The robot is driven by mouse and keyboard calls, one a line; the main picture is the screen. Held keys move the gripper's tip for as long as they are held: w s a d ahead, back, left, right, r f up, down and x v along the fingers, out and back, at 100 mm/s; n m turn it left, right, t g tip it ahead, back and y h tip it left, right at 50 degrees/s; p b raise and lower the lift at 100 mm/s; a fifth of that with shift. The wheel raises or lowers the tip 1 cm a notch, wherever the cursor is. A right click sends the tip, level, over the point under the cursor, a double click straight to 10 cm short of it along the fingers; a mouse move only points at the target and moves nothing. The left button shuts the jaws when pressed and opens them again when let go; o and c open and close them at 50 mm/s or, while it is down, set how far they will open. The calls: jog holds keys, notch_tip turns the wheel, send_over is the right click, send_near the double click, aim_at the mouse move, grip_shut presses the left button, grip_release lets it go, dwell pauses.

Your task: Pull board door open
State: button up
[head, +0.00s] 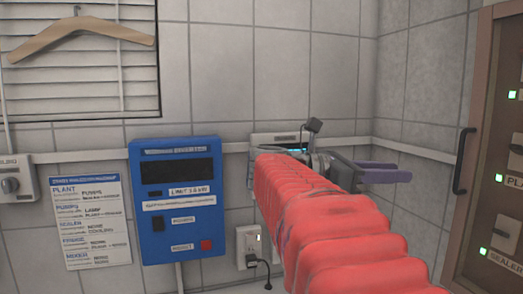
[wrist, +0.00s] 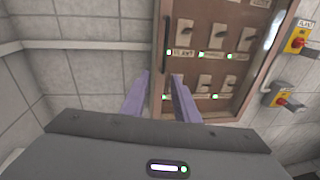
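The board door (head: 490,175) is at the right edge of the head view, with a brown frame, a clear front and a black upright handle (head: 463,161) on its left side. Switches and green lights show behind it. In the wrist view the board door (wrist: 245,12) is ahead at the upper middle, and its dark handle (wrist: 168,36) is on the left side. It looks closed. My gripper (head: 408,170) is left of the handle in the head view, apart from it. In the wrist view its purple fingers (wrist: 161,78) are apart with nothing between them.
A blue box (head: 178,200) and a printed sign (head: 90,222) are on the tiled wall at left. A socket with a plug (head: 253,246) is below my arm. Yellow switches with red knobs (wrist: 298,40) are right of the board. A wall rail (head: 420,156) runs toward the board.

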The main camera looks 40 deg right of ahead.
aim_at(458, 159)
jog(key=shift+s+d+r+g, duration=0.2)
jog(key=shift+r+g, duration=0.2)
jog(key=shift+r, duration=0.2)
jog(key=shift+s+d+r+g, duration=0.2)
jog(key=shift+r+g, duration=0.2)
jog(key=shift+r, duration=0.2)
jog(key=x, duration=1.4)
jog(key=shift+f, duration=0.1)
jog(key=shift+a, duration=0.1)
jog(key=shift+c, duration=0.5)
jog(key=shift+w, duration=0.1)
grip_shut()
